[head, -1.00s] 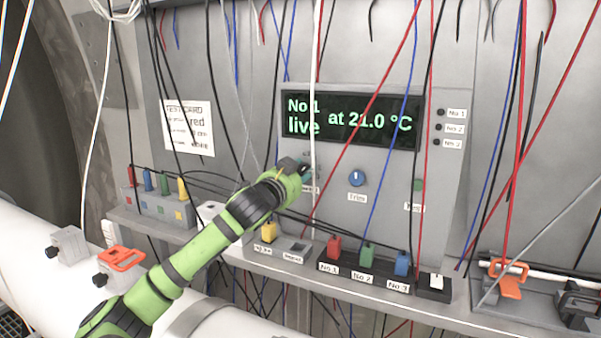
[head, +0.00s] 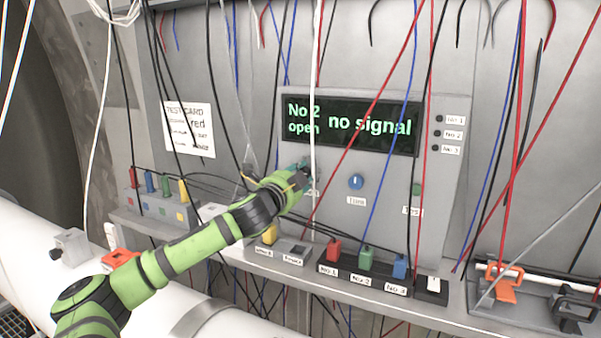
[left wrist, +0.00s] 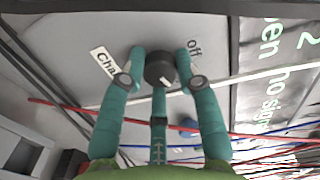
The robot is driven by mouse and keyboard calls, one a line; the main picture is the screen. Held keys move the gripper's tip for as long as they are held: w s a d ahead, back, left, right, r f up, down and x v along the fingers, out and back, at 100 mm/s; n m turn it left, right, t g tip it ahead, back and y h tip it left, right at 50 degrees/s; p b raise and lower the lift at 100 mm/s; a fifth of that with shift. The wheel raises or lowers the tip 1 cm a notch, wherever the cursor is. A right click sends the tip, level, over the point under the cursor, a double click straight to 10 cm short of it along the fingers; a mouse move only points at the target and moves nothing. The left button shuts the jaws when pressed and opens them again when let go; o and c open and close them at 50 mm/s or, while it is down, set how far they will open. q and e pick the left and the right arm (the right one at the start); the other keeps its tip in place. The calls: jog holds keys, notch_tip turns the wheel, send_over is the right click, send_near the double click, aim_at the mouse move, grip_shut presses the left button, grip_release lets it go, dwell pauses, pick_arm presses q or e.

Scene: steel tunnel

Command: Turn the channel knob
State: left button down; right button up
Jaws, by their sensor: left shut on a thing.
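The channel knob (left wrist: 160,68) is a dark round knob on the grey panel, seen in the left wrist view beside labels reading "Cha" and "off". My left gripper (left wrist: 158,78) has teal fingers shut around this knob. In the head view my left gripper (head: 303,172) is at the panel below the display's left end, and it mostly hides the knob. The display (head: 350,122) reads "No 2 open" and "no signal" in green. My right gripper does not show.
A blue knob (head: 356,181) is right of my gripper. Red (head: 333,250), green (head: 366,256) and blue (head: 399,265) plugs stand on the ledge below. Many loose wires hang in front of the panel. A test card (head: 188,129) hangs at the left.

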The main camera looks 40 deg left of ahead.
pick_arm(q)
jog(key=shift+m, duration=0.6)
jog(key=c, duration=0.9)
grip_release()
jog(key=shift+s, duration=0.1)
jog(key=v, duration=1.2)
